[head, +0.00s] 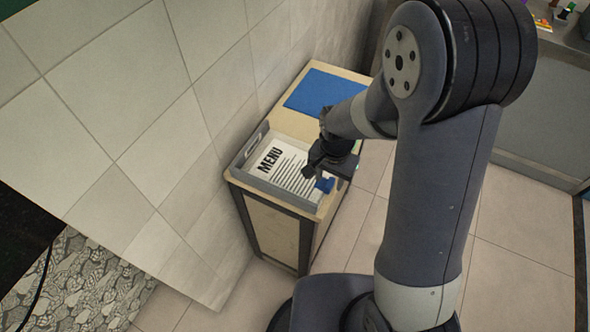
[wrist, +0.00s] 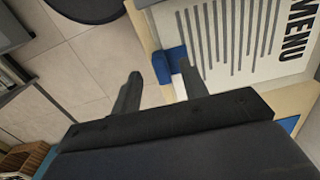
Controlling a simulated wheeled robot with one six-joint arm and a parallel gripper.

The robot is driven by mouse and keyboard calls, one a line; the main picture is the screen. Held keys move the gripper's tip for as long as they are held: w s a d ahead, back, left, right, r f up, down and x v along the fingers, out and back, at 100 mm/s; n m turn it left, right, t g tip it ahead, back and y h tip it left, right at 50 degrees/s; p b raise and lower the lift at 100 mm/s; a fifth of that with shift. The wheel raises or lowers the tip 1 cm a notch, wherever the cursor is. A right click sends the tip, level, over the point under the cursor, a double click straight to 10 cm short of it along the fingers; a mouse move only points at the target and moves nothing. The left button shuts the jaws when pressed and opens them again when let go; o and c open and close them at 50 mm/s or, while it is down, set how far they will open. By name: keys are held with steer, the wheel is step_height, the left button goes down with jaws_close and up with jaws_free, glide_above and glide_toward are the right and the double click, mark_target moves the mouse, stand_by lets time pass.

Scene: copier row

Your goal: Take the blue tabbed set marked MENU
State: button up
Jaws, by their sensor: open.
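The white set marked MENU (head: 272,174) lies in a grey tray (head: 238,162) on top of a wooden cabinet. Its blue tab (head: 325,185) sticks out at the tray's right end. The printed page (wrist: 245,40) and the blue tab (wrist: 161,68) also show in the wrist view. My gripper (head: 317,171) is over the tab end of the tray. In the wrist view its fingers (wrist: 158,70) are apart, with the tab just left of the right finger and part of it perhaps behind that finger. I cannot tell the height gap.
A blue flat sheet or mat (head: 311,91) lies on the cabinet top (head: 290,124) behind the tray. A tiled wall (head: 150,120) stands close along the left side. Open tiled floor (head: 520,230) lies to the right, with a grey counter (head: 545,90) beyond.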

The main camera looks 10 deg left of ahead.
steer(key=shift+f, duration=1.3)
jaws_close()
